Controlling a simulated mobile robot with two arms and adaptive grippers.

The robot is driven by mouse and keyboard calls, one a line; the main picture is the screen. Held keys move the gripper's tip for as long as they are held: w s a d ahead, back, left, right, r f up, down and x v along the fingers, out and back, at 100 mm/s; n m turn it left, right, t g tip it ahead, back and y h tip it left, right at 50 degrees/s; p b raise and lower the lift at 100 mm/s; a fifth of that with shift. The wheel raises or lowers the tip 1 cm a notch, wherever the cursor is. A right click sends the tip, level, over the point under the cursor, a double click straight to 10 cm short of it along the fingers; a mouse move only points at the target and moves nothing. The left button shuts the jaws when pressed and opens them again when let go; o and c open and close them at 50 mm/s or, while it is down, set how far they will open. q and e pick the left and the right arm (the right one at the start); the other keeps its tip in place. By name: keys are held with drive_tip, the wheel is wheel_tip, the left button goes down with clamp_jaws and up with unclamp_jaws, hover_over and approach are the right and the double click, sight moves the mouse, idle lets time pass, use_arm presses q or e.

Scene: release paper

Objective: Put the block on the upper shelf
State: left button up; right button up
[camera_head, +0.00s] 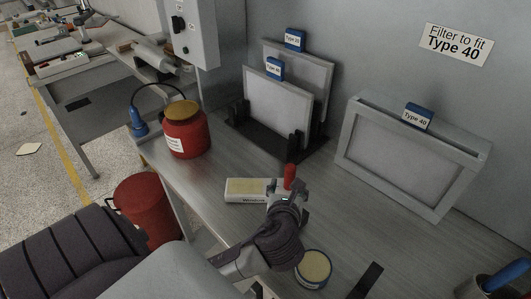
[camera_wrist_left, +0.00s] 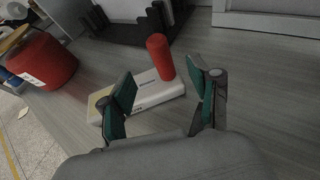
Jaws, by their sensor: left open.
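My left gripper (camera_head: 287,190) is open above the workbench. In the left wrist view its two green-padded fingers (camera_wrist_left: 165,92) stand apart with nothing held between them. A red cylinder (camera_head: 290,172) stands upright just beyond the fingertips; it also shows in the left wrist view (camera_wrist_left: 160,56). A white box with a yellowish top (camera_head: 244,189) lies beside it on the bench, partly hidden by the gripper; it also shows in the left wrist view (camera_wrist_left: 153,93). I cannot tell which thing is the block. No upper shelf can be made out. My right gripper is not in view.
A red jar (camera_head: 185,135) stands at the bench's left edge. Filter panels stand in a black rack (camera_head: 268,143) at the back. A framed filter (camera_head: 408,155) leans on the wall. A round tin (camera_head: 313,266) sits near the front. The bench's middle right is clear.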

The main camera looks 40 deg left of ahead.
sight(290, 175)
use_arm(q)
drive_tip(key=x, duration=0.4)
drive_tip(key=shift+d+r, duration=0.1)
drive_tip(key=shift+p+x, duration=0.3)
drive_tip(key=shift+x, duration=2.5)
drive_tip(key=shift+s, duration=0.1)
drive_tip(key=shift+c, duration=0.2)
clamp_jaws()
